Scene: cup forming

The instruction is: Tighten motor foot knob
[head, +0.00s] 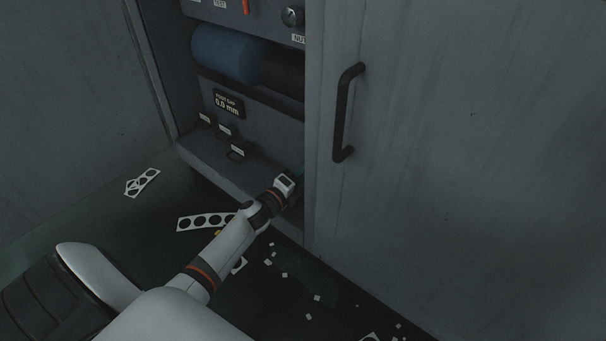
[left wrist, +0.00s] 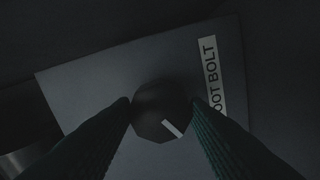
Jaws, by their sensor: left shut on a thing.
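The motor foot knob (left wrist: 160,108) is a dark, many-sided knob with a white pointer line, seen in the left wrist view. It sits on a grey plate beside a white label (left wrist: 212,80) on which "OOT BOLT" can be read. My left gripper (left wrist: 162,103) has its two dark ridged fingers against the knob's opposite sides and is shut on it. In the head view my left gripper (head: 294,190) reaches into the lower cabinet opening, and its fingers and the knob are hidden there by the wrist and the cabinet edge. My right gripper is not in view.
A cabinet door (head: 450,150) with a black handle (head: 345,112) stands right of the opening. Inside are a blue cylinder (head: 225,55) and a display (head: 228,103) reading 0.0 mm. Punched strips (head: 205,222) and small scraps lie on the dark floor.

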